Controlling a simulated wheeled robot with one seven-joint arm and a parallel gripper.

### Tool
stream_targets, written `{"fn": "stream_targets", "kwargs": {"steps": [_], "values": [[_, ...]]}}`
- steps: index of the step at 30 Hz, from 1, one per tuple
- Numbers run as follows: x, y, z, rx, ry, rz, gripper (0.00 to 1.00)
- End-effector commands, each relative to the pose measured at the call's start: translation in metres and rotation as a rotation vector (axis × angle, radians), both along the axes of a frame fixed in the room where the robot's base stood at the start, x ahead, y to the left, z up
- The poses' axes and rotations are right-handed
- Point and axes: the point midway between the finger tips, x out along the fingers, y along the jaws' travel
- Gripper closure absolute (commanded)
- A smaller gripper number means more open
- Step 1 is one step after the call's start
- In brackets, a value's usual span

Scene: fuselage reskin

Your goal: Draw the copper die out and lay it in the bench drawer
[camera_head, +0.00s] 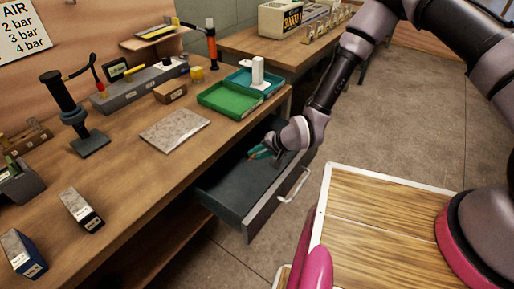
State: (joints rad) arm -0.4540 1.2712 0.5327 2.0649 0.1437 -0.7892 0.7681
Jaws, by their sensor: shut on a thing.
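The bench drawer (228,192) is pulled out from under the workbench, its dark grey inside showing bare where it is not covered. A pale handle (294,187) is on its front. My gripper (258,154) is above the back part of the drawer, reaching in from the upper right. Its teal fingers are shut on a small reddish-brown piece (251,158), which looks like the copper die. Most of the piece is hidden by the fingers. I cannot tell whether it touches the drawer floor.
On the workbench (140,170) above the drawer are a green tray (229,99), a teal case (254,82), a grey speckled plate (174,130) and a black stand (78,122). The front half of the drawer is clear.

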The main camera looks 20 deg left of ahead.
Motion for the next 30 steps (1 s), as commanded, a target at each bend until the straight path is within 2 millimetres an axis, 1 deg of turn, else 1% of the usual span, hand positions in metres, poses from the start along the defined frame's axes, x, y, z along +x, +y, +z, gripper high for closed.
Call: {"fn": "stream_targets", "kwargs": {"steps": [6,15,21,29,30], "values": [[0.0,-0.001,-0.023,-0.001,0.001,0.001,1.0],[0.0,0.0,-0.047,0.0,0.001,-0.001,1.0],[0.001,0.0,-0.053,0.0,-0.001,-0.001,1.0],[0.0,0.0,-0.054,0.0,-0.001,0.0,1.0],[0.0,0.0,-0.054,0.0,-0.001,0.0,0.73]]}}
